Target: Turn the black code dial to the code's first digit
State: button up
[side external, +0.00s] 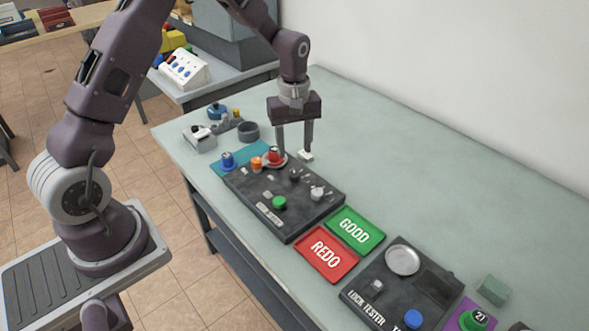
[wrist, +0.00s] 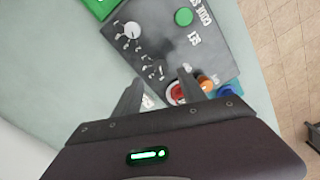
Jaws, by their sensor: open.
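A dark control panel (side external: 262,208) lies on the table with several knobs and a green button (side external: 279,202). A small black knob (side external: 295,175) near its far side may be the code dial; I cannot read its digits. A pale grey round knob (side external: 317,193) stands farther right, and it also shows in the wrist view (wrist: 132,30). My gripper (side external: 295,153) points down above the panel's far edge, fingers apart and empty. In the wrist view my gripper (wrist: 159,80) has its fingertips near the panel's edge, apart from the black knob. No code is readable on this panel.
A red knob (side external: 274,154) and an orange knob (side external: 256,164) stand close to the fingers. A green GOOD tray (side external: 355,230) and a red REDO tray (side external: 326,255) lie beside the panel. A lock tester (side external: 432,286) is farther right.

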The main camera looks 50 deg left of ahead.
aim_at(294, 174)
notch_tip(294, 174, down, 8)
jog(key=shift+w+a+f, duration=0.1)
jog(key=shift+f, duration=0.15)
grip_shut()
